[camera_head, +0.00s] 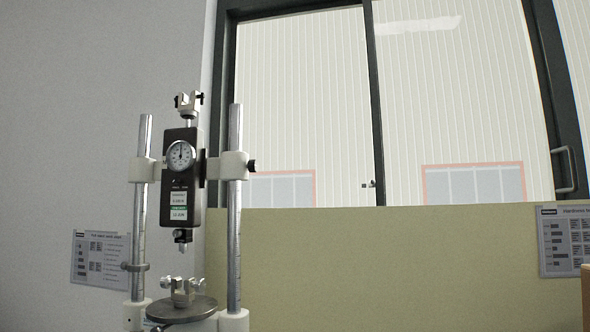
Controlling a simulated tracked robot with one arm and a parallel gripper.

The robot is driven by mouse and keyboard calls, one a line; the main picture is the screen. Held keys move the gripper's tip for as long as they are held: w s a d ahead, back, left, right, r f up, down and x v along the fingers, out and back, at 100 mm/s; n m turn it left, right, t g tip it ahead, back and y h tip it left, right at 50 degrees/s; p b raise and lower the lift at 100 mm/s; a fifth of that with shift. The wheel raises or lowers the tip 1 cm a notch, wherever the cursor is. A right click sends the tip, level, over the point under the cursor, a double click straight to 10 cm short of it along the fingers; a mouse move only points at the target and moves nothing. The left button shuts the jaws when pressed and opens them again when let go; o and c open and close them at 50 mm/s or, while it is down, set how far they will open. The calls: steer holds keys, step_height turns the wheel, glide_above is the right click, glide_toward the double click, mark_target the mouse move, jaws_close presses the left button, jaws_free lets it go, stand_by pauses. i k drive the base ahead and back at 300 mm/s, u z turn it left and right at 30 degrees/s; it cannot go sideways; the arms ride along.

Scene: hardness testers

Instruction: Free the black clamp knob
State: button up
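The black clamp knob (252,166) sticks out from the right side of the white clamp block (233,166) on the right steel post (235,210) of a hardness tester. It is small in view and nothing touches it from outside. The tester's black gauge body (179,182), with a round dial, hangs between the two posts. I cannot tell whether the knob is tight or loose. My gripper is not in view.
Below the gauge is a round dark plate (181,311) with a small metal vise (182,290) on it. A beige panel (400,255) stands to the right, with a chart (566,240) at its far end. A brown box edge (586,295) shows lower right.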

mark_target(253, 165)
steer(key=z, duration=0.05)
steer(key=i, duration=1.1)
steer(key=u, duration=0.4)
